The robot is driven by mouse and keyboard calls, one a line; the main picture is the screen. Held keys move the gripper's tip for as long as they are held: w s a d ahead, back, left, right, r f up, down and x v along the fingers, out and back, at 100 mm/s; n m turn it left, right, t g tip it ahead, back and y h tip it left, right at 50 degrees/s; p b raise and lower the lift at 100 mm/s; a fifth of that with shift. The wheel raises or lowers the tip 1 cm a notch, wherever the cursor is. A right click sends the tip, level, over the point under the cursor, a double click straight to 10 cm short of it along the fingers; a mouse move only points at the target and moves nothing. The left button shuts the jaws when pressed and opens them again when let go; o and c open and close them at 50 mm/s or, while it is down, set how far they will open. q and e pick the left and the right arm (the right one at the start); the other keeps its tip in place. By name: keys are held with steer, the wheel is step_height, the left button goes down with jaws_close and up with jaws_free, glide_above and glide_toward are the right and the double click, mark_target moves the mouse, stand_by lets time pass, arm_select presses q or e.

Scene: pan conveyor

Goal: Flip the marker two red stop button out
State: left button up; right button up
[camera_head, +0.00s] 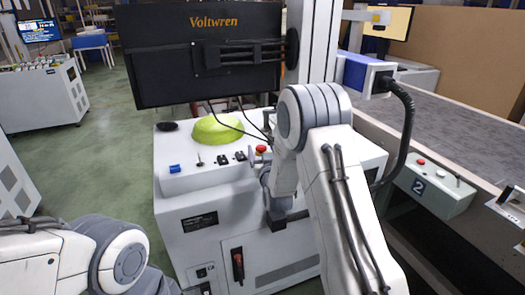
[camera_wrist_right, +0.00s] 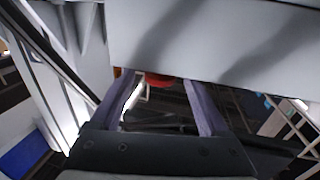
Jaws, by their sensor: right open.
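The number 2 marker (camera_head: 419,187) is on the front of a light grey control box (camera_head: 450,198) beside the conveyor. A red stop button (camera_head: 421,161) sits on top of that box, clear of my arm in the head view. My right gripper (camera_wrist_right: 159,77) is open in the right wrist view. A red round part (camera_wrist_right: 160,80) shows between its fingertips, partly covered by a pale panel edge; I cannot tell which button it is.
A white console (camera_head: 215,230) stands in the middle, with another red button (camera_head: 261,149) and a yellow-green dome (camera_head: 215,130) on top. A black Voltwren screen (camera_head: 205,52) rises behind it. The grey conveyor belt (camera_head: 450,120) runs along the right.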

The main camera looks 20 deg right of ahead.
jaws_close()
stand_by(1.3)
